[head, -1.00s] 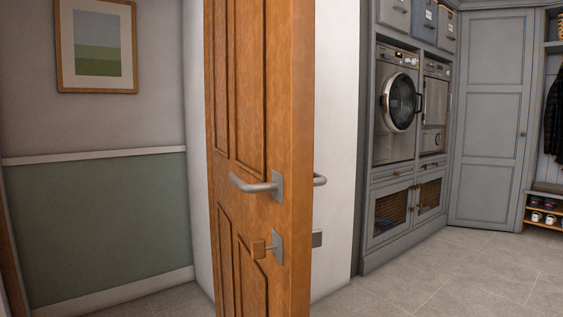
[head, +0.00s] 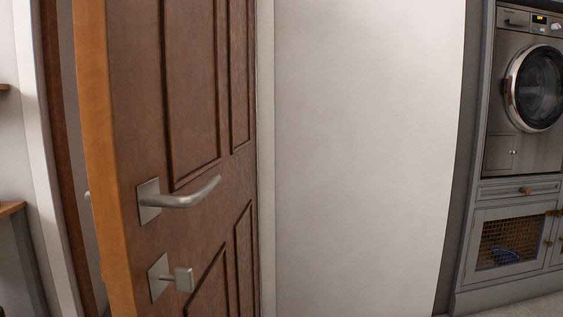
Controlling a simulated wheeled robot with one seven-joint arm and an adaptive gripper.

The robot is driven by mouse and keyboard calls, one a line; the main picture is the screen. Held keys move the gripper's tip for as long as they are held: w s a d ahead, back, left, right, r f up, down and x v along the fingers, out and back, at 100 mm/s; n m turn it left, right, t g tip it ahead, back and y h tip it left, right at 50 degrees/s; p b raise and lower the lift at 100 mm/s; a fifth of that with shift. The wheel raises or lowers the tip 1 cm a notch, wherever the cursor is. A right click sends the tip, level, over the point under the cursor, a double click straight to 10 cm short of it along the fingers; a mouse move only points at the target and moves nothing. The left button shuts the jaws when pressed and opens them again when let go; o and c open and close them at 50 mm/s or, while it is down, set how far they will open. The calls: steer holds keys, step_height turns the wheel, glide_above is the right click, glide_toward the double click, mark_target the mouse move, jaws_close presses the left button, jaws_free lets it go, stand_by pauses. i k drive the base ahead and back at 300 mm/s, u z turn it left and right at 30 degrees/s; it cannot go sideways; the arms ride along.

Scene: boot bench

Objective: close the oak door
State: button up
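The oak door (head: 190,120) stands open on the left of the head view, at an angle. Its free edge (head: 103,150) is toward me on the left, and its panelled face runs back to the right to a pale wall. A silver lever handle (head: 185,198) is on the face near the free edge. A square silver thumb-turn (head: 180,279) sits below it. My gripper is not in the head view.
A bare white wall (head: 365,150) fills the middle. A grey cabinet (head: 518,190) with a washing machine (head: 537,90) stands at the right. A white door frame (head: 38,150) and part of a wooden shelf (head: 10,209) show at the far left.

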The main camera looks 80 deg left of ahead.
mark_target(167, 88)
steer(key=i, duration=0.2)
steer(key=u, duration=2.5)
steer(key=k, duration=0.65)
steer(key=u, duration=0.5)
